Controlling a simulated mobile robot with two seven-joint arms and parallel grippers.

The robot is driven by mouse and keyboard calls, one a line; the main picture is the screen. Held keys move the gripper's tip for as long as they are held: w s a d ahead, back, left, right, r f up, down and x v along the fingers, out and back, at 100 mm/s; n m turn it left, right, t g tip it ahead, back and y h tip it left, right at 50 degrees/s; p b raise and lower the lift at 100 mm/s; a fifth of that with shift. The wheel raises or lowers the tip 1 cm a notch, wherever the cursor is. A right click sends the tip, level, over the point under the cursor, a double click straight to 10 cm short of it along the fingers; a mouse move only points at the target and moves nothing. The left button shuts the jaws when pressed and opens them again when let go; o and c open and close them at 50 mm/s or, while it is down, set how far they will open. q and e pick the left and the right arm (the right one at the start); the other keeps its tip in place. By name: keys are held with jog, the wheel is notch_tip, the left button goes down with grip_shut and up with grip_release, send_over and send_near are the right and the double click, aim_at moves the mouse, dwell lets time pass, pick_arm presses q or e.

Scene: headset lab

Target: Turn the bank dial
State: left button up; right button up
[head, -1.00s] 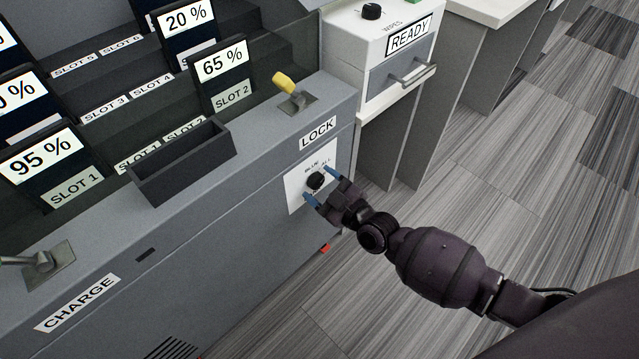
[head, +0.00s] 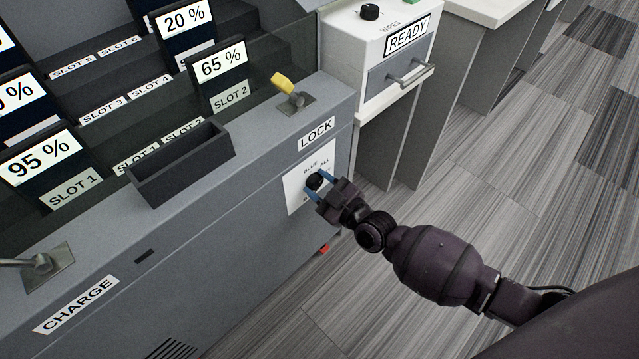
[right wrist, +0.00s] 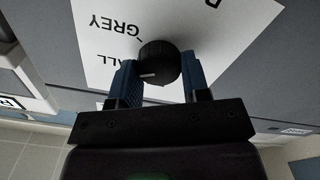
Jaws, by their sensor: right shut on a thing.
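The bank dial (head: 314,180) is a small black round knob on a white plate (head: 296,202) on the front of the grey charging bank. The plate carries the words BLUE and ALL in the head view. In the right wrist view the dial (right wrist: 158,62) shows a pale index mark, with GREY and part of ALL printed on the plate (right wrist: 225,30). My right gripper (head: 321,183) is at the plate, its blue fingers shut on the dial from both sides. They also show around the dial in the right wrist view (right wrist: 160,82). My left gripper is not in view.
A LOCK label (head: 317,134) and a yellow-tipped lever (head: 285,83) are above the dial. A metal lever (head: 42,264) sits by the CHARGE label (head: 77,304). An open dark tray (head: 183,168) is on the ledge. A READY cabinet (head: 375,50) stands at right, with floor beyond.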

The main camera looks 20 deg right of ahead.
jog(key=m, duration=0.5)
jog(key=shift+d+p, duration=0.1)
jog(key=shift+p, duration=0.25)
jog(key=m, duration=0.3)
jog(key=shift+m, duration=1.7)
jog(key=o, duration=0.9)
jog(key=shift+d, duration=0.1)
